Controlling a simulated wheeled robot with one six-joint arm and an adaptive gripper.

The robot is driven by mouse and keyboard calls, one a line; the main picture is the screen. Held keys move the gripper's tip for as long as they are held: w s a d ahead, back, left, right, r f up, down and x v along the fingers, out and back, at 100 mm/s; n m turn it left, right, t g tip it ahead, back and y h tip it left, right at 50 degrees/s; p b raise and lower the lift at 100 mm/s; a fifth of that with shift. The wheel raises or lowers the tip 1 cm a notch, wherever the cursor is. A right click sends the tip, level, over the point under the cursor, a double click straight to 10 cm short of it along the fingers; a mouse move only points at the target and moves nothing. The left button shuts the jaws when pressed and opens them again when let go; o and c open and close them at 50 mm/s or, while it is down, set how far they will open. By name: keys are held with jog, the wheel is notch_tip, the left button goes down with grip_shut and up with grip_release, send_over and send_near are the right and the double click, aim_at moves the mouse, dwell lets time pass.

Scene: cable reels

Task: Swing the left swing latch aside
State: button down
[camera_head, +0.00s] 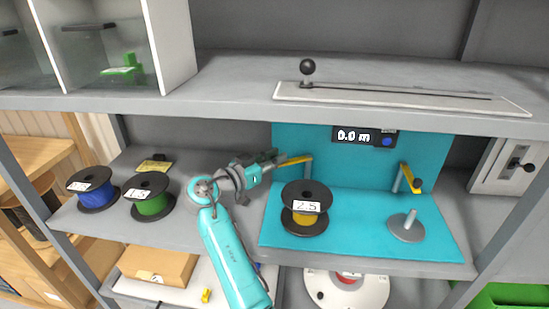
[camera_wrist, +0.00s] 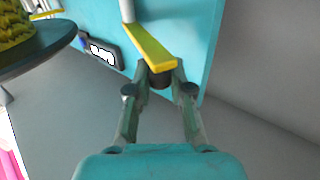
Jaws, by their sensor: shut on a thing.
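The left swing latch (camera_head: 295,160) is a yellow bar on a grey post at the back left of the turquoise station. Its bar points left, away from the reel with yellow cable (camera_head: 303,205). In the wrist view the yellow latch bar (camera_wrist: 148,46) runs from the post toward me, with a dark knob under its near end. My gripper (camera_head: 277,158) reaches in from the left. In the wrist view its fingertips (camera_wrist: 161,84) are closed around the dark knob, which they partly hide.
The right swing latch (camera_head: 410,178) stands above an empty spindle (camera_head: 406,226). A blue reel (camera_head: 93,190) and a green reel (camera_head: 150,197) stand left of my arm. A display (camera_head: 362,137) reads 0.0 m. The upper shelf (camera_head: 230,97) overhangs the station.

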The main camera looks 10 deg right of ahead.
jog(key=shift+f, duration=0.1)
jog(key=c, duration=1)
grip_release()
jog(key=shift+c, duration=0.2)
jog(key=v, duration=1.2)
